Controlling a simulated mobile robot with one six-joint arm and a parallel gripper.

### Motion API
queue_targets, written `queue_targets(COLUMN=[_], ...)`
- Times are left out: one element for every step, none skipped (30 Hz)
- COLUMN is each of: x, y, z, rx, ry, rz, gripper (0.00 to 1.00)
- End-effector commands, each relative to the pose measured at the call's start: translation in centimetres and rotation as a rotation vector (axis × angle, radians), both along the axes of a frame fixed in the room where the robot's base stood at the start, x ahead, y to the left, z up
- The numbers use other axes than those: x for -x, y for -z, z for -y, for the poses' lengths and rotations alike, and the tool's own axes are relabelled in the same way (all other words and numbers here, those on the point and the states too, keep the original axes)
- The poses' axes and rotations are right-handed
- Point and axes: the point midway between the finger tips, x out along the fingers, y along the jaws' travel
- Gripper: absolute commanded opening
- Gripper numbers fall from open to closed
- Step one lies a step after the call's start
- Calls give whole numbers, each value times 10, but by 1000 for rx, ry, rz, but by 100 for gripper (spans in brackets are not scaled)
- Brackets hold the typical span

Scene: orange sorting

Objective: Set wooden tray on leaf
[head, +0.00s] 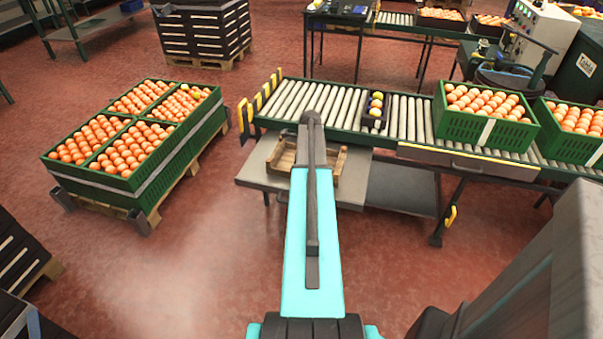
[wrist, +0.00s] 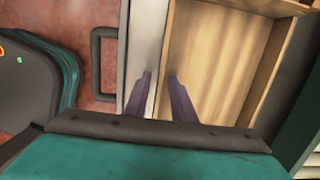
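The wooden tray (head: 337,164) is a shallow, light brown box. In the head view it shows at the back of the grey leaf (head: 256,168), beside the conveyor, partly hidden by my arm. I cannot tell whether it rests on the leaf. In the wrist view the tray (wrist: 210,60) is close below my gripper (wrist: 160,77), its pale inside empty where it shows. My two dark fingers are apart, at the tray's left side. I cannot tell whether they press on its wall. The head view hides my fingertips behind my arm.
The roller conveyor (head: 407,120) runs behind the leaf, carrying a small dark tray (head: 375,111) and green crates of oranges (head: 478,127). A pallet of green crates (head: 120,187) stands at left. A dark handle (wrist: 97,60) shows in the wrist view.

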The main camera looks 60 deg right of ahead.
Motion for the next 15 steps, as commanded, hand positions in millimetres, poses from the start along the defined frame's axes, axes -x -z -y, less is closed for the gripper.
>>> queue_targets(x=[0, 0, 0, 0, 0, 0, 0, 0, 0, 0, 0, 0, 0, 0, 0], y=[0, 0, 0, 0, 0, 0, 0, 0, -1, -1, -2, -4, -5, -6, -8], z=[0, 0, 0, 0, 0, 0, 0, 0, 0, 0, 0, 0, 0, 0, 0], rx=[0, 0, 0, 0, 0, 0, 0, 0, 0, 0, 0, 1, 1, 1, 1], ry=[0, 0, 0, 0, 0, 0, 0, 0, 0, 0, 0, 0, 0, 0, 0], rz=[0, 0, 0, 0, 0, 0, 0, 0, 0, 0, 0, 0, 0, 0, 0], gripper=[24, 24, 24, 24, 24, 24, 24, 24, 24, 24, 24, 24, 24, 24, 24])
